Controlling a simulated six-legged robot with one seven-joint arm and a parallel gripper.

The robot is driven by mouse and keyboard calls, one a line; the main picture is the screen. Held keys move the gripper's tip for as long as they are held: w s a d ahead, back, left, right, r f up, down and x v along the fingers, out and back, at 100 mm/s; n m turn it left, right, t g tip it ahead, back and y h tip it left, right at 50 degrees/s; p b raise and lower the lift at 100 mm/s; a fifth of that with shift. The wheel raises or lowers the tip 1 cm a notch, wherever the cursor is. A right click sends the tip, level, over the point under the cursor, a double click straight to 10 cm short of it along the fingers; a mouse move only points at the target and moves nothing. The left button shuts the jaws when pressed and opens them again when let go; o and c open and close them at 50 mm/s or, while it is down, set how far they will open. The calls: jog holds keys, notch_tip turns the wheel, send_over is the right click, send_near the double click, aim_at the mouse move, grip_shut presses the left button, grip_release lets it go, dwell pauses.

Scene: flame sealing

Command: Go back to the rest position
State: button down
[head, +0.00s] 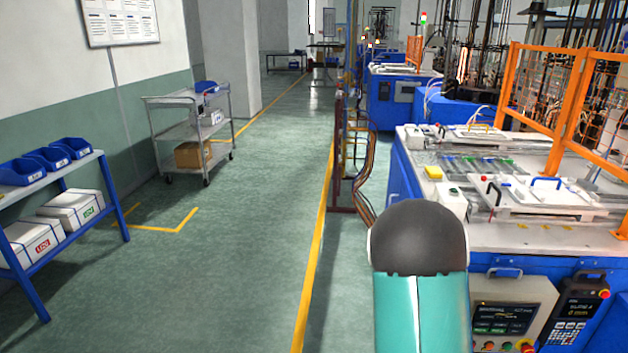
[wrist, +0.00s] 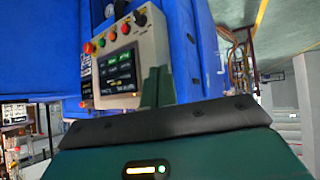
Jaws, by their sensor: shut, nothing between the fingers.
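My gripper (wrist: 158,72) shows in the wrist view as two dark green fingers close together above a black-edged teal housing. It is shut and empty. Behind it is a beige control panel (wrist: 140,42) with a lit screen and coloured buttons, on a blue machine cabinet. In the head view my teal arm link with its dark rounded joint rises in front of the blue machine (head: 403,180). My gripper is hidden in that view.
The white-topped machine stands at right with its control panel (head: 508,310) and orange guard fence (head: 545,85). At left are a blue shelf (head: 110,195) with bins and boxes, and a grey cart (head: 183,130). The green floor (head: 225,265) between is clear.

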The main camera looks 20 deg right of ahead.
jog(key=w+a+r+n+t+y, duration=0.1)
jog(key=w+a+r+n+y, duration=0.15)
jog(key=a+r, duration=0.7)
jog(key=w+a+r+n+y, duration=0.2)
jog(key=a+r+y, duration=0.2)
jog(key=a+r, duration=0.55)
jog(key=s+a+r+n+y, duration=0.1)
jog(key=s+a+r+n, duration=0.1)
jog(key=s+a+r, duration=0.2)
jog(key=s+a+r+n+g, duration=0.1)
jog(key=s+a+r+n, duration=0.2)
jog(key=s+a, duration=0.8)
notch_tip(320, 180, up, 2)
jog(key=shift+a+r+y, duration=0.1)
jog(key=shift+a+y, duration=0.25)
jog(key=shift+a, duration=0.15)
jog(key=shift+d, duration=0.15)
